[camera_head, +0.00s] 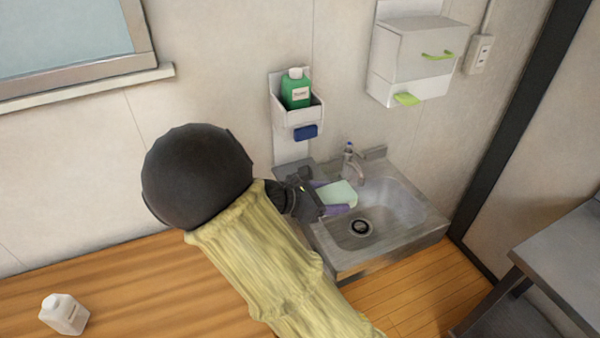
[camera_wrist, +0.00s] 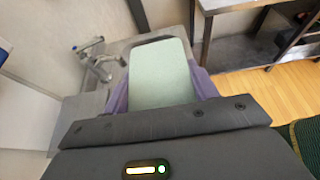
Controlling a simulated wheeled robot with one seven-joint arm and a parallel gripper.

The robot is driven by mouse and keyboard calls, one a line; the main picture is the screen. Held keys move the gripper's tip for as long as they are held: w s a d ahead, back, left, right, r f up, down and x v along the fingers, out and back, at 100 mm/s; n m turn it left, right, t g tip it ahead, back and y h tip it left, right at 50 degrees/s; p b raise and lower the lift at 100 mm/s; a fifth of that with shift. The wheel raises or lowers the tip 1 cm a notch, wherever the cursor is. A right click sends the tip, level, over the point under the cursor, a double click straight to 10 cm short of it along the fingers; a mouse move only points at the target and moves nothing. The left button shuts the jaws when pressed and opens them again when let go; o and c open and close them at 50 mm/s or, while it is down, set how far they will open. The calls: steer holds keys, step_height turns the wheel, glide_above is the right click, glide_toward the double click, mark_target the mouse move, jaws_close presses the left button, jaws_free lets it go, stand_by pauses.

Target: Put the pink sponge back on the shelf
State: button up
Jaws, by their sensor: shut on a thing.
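My gripper (camera_head: 330,197), with purple fingers, is shut on a pale mint-green block that looks like a sponge (camera_head: 343,191). It holds the block above the left part of the metal sink (camera_head: 405,205). In the wrist view the block (camera_wrist: 160,72) sits between the two fingers (camera_wrist: 162,88), its broad face toward the camera. I see no pink sponge in either view. A small white wall shelf (camera_head: 303,117) hangs behind and above the gripper. It holds a green bottle (camera_head: 296,92) with a white cap, and a dark blue item (camera_head: 305,132) is at its underside.
The faucet (camera_head: 355,165) stands at the sink's back edge, close to the gripper. A white wall box (camera_head: 415,55) with green parts hangs at the upper right. A white bottle (camera_head: 64,314) stands on the wooden counter (camera_head: 150,290). A grey table (camera_head: 570,250) is at the right.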

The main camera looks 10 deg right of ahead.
steer(key=w+a+p, duration=0.1)
steer(key=w, duration=0.4)
steer(key=w+a+p, duration=0.1)
steer(key=w, duration=0.5)
steer(key=w+a+p, duration=0.1)
steer(key=w, duration=0.5)
steer(key=shift+w+a+p, duration=0.1)
steer(key=shift+a+p, duration=0.1)
steer(key=shift+p, duration=0.2)
steer(key=f, duration=0.3)
steer(key=shift+w+a+p, duration=0.1)
steer(key=shift+w+p, duration=0.15)
steer(key=shift+p, duration=0.15)
steer(key=shift+f, duration=0.1)
step_height(320, 180, down, 3)
steer(key=shift+p, duration=0.5)
steer(key=shift+w+f+p, duration=0.2)
steer(key=shift+f+p, duration=0.1)
steer(key=shift+f, duration=0.1)
